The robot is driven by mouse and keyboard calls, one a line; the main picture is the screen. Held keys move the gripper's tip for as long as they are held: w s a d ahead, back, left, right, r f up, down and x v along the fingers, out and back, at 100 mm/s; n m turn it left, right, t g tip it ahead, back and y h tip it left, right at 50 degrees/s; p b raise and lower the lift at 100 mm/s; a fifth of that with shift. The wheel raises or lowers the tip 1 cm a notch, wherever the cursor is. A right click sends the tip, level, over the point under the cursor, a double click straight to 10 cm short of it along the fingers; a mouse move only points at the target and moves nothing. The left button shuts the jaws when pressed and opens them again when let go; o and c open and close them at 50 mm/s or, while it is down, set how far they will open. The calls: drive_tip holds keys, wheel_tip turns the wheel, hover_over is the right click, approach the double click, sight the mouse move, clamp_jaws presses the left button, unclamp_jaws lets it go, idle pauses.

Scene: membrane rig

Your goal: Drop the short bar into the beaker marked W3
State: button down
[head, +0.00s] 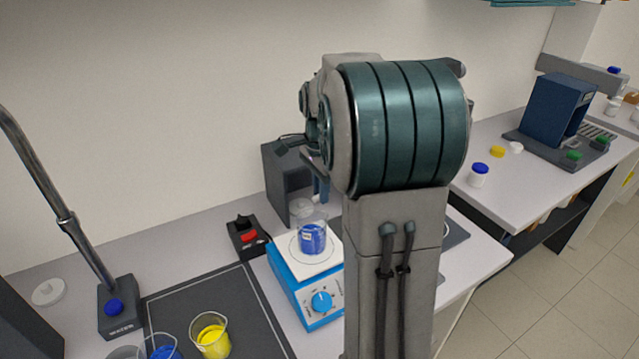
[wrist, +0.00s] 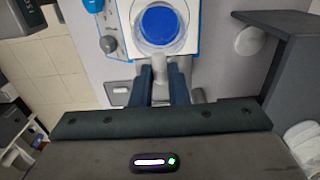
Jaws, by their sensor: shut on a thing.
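A glass beaker (head: 312,238) with blue liquid stands on the white top of a blue stirrer plate (head: 297,289). The wrist view shows the blue liquid of this beaker (wrist: 160,26) from above, just beyond my fingertips. I cannot read W3 on any beaker. My gripper (head: 320,197) is partly hidden behind my arm, its dark blue fingers pointing down above the beaker. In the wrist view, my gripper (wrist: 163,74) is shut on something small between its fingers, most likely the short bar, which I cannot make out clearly.
A beaker of yellow liquid (head: 211,337) and a beaker of blue liquid (head: 163,349) stand on a dark mat (head: 262,325) at front left. A small black box with a red part (head: 247,236) sits left of the plate. A grey block (head: 282,172) stands behind.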

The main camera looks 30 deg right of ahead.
wheel_tip(320, 180, down, 5)
drive_tip(key=b, duration=0.3)
drive_tip(key=shift+a+r, duration=0.1)
drive_tip(key=c, duration=1.3)
unclamp_jaws()
wheel_tip(320, 180, up, 14)
drive_tip(key=shift+f+b, duration=0.1)
drive_tip(key=shift+b, duration=0.4)
